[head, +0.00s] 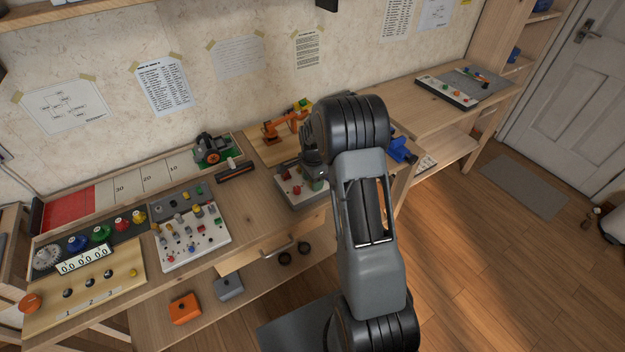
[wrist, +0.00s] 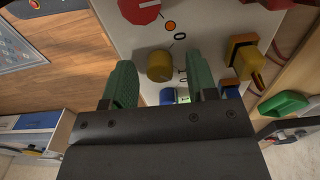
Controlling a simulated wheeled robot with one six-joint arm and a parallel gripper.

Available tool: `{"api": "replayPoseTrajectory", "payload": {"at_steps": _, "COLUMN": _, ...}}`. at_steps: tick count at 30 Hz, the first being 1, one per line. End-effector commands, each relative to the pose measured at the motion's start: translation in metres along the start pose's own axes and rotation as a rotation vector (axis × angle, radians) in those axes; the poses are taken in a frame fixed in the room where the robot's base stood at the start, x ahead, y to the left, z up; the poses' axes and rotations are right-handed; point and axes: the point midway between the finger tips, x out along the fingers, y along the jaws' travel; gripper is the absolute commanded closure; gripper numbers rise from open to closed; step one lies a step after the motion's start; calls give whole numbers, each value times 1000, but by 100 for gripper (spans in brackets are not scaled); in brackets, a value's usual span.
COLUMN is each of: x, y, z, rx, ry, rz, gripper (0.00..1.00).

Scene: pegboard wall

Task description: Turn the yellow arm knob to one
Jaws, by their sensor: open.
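The yellow knob (wrist: 160,66) is on a pale panel (wrist: 207,30) in the wrist view, with a "0" mark at its upper right and another mark partly hidden at its lower right. My gripper (wrist: 161,75) is open, its two green fingers on either side of the knob with gaps showing. I cannot tell how deep the fingertips reach. In the head view my gripper (head: 313,178) is over the panel (head: 290,198) on the bench, and my arm hides the yellow knob. A small orange toy arm (head: 283,127) stands behind the panel.
On the panel, a red knob (wrist: 138,9), a small orange button (wrist: 170,25), a blue knob (wrist: 167,96) and a yellow switch (wrist: 247,62) sit close around. A green handle (wrist: 283,103) is at the right. A switch board (head: 190,240) lies left on the bench.

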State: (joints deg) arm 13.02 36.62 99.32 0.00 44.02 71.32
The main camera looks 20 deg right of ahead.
Motion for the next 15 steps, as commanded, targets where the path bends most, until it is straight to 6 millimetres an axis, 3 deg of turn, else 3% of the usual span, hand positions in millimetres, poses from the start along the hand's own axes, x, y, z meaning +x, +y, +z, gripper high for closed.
{"api": "replayPoseTrajectory", "payload": {"at_steps": 7, "x": -13, "y": -1, "z": 0, "rx": 0, "ry": 1, "rz": -3, "gripper": 47}}
{"api": "replayPoseTrajectory", "payload": {"at_steps": 15, "x": -67, "y": -1, "z": 0, "rx": 0, "ry": 2, "rz": -5, "gripper": 47}}
